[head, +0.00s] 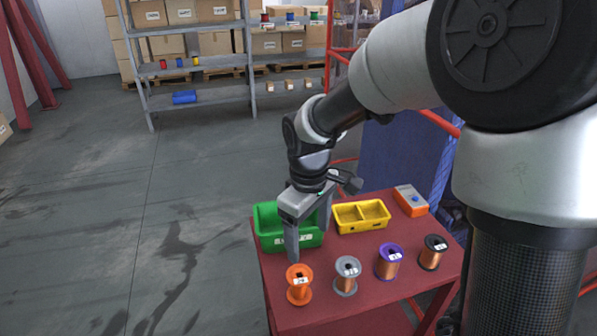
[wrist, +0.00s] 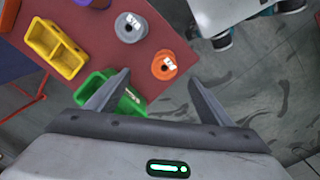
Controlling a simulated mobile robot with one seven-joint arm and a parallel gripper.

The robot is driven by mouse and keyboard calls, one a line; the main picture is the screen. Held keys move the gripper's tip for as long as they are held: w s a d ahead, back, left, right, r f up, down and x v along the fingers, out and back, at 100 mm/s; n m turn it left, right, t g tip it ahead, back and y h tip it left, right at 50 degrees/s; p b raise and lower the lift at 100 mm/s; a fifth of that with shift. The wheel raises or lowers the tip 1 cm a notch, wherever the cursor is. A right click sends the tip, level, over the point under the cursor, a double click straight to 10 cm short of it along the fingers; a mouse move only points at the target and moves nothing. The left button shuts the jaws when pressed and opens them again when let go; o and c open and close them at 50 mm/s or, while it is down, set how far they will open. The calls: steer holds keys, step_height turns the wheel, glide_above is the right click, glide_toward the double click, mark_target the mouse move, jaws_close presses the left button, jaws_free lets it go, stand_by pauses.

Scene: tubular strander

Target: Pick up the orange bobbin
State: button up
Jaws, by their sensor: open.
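The orange bobbin (head: 299,285) stands upright at the near left of the red table, with copper-coloured wire between its flanges and a white label on top. In the wrist view the orange bobbin (wrist: 165,66) shows from above, just beyond the gap between the fingertips. My gripper (head: 309,246) is open and empty, pointing down above the table behind the bobbin and in front of the green bin. In the wrist view my gripper (wrist: 159,78) has its two fingers spread wide, touching nothing that I can see.
A grey bobbin (head: 347,275), a purple bobbin (head: 388,261) and a black bobbin (head: 432,252) stand in a row to the right. Behind are a green bin (head: 270,222), a yellow divided tray (head: 361,216) and an orange-and-grey box (head: 410,201). Open floor lies left of the table (head: 345,313).

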mark_target(298, 272)
steer(key=shift+n+g, duration=0.3)
steer(key=shift+n, duration=0.2)
steer(key=f, duration=0.4)
steer(key=a+f, duration=0.1)
steer(key=f, duration=0.4)
steer(key=a+f+b, duration=0.1)
steer(key=f, duration=0.4)
steer(key=shift+w+a, duration=0.15)
steer(key=shift+w, duration=0.2)
steer(key=shift+d+f, duration=0.2)
steer(key=shift+f, duration=2.9)
